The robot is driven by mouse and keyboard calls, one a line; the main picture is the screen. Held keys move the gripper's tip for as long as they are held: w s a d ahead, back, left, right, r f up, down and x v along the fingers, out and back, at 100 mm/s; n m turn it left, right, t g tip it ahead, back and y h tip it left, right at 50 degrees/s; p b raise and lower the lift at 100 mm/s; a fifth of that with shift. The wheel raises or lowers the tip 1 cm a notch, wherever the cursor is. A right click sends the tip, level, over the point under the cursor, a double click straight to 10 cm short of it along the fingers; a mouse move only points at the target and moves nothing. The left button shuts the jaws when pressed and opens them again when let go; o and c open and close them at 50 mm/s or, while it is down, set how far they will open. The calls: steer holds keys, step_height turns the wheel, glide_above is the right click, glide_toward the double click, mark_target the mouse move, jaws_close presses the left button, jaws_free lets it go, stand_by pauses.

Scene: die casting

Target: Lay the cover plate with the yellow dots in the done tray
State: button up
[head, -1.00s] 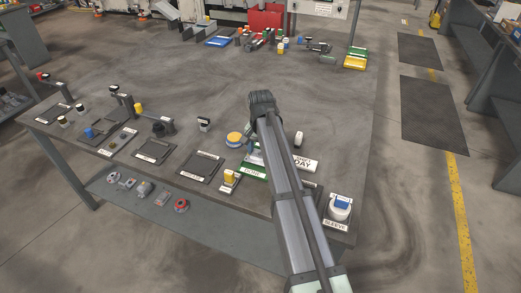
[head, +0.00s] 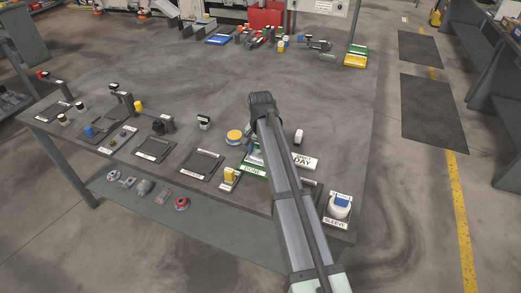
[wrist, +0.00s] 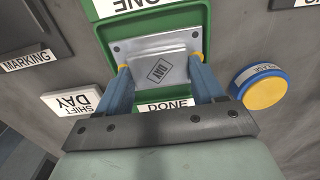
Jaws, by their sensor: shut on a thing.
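In the head view my arm hides most of the done tray (head: 254,172) and the gripper (head: 256,150).
A round blue container with a yellow top (wrist: 264,90) stands right of the tray in the wrist view. A SHIFT DAY sign (wrist: 72,102) lies on the left. In the head view a white jar with a blue top (head: 340,203) stands near the front edge. The table's middle is clear.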

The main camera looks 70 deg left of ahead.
stand_by(0.4)
steer(key=o, duration=1.6)
steer(key=shift+f, duration=0.1)
steer(key=shift+o, duration=0.3)
steer(key=shift+r, duration=4.05)
